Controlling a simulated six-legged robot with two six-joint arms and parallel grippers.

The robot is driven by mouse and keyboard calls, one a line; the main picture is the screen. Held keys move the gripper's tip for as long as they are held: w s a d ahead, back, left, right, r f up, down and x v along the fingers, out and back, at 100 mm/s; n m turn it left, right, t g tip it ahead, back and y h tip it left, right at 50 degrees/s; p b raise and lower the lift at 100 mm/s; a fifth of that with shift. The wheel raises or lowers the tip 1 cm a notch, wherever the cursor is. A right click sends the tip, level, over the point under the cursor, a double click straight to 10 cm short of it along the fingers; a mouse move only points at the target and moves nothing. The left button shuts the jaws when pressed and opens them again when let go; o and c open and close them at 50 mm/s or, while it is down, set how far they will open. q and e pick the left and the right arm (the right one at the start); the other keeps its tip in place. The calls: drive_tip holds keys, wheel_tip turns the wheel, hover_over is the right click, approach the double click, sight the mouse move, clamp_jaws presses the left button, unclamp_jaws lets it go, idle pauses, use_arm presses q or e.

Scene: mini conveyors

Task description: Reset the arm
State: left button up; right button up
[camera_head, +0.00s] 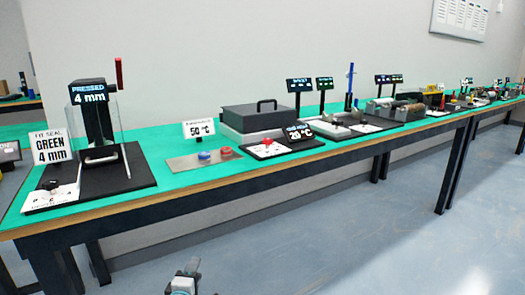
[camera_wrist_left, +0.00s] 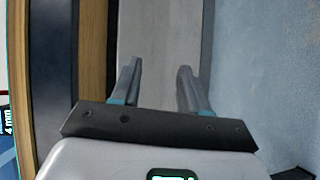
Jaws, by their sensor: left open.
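My left gripper (camera_head: 186,272) shows at the bottom of the head view, in front of the long bench and lower than its top. In the left wrist view my left gripper (camera_wrist_left: 156,82) is open, its two fingers apart with nothing between them. The fingers point along the gap between the bench's edge and the pale floor. My right gripper is in neither view.
The long green-topped bench (camera_head: 180,180) runs from the left to the far right. It carries a press (camera_head: 95,115), a grey box with a handle (camera_head: 255,118), and several signs. The blue-grey floor (camera_head: 350,230) in front is clear.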

use_arm(q)
drive_tip(key=s+d+f+m+g+h, duration=0.15)
drive_tip(key=s+f+m+g, duration=0.5)
drive_tip(key=f, duration=0.65)
drive_tip(key=s+d+f+m+g+h, duration=0.15)
drive_tip(key=s+f+m+g, duration=0.4)
drive_tip(key=s, duration=0.85)
drive_tip(key=s+d+f+m+g, duration=0.25)
drive_tip(key=s+f, duration=0.55)
drive_tip(key=s, duration=0.7)
wheel_tip(320, 180, up, 31)
drive_tip(key=s+g+p, duration=0.1)
drive_tip(key=s+p, duration=0.1)
drive_tip(key=p, duration=2.9)
drive_tip(key=shift+s+d+m+p, duration=0.25)
drive_tip(key=shift+d+m+p, duration=0.1)
drive_tip(key=shift+d, duration=0.1)
drive_tip(key=shift+r, duration=0.1)
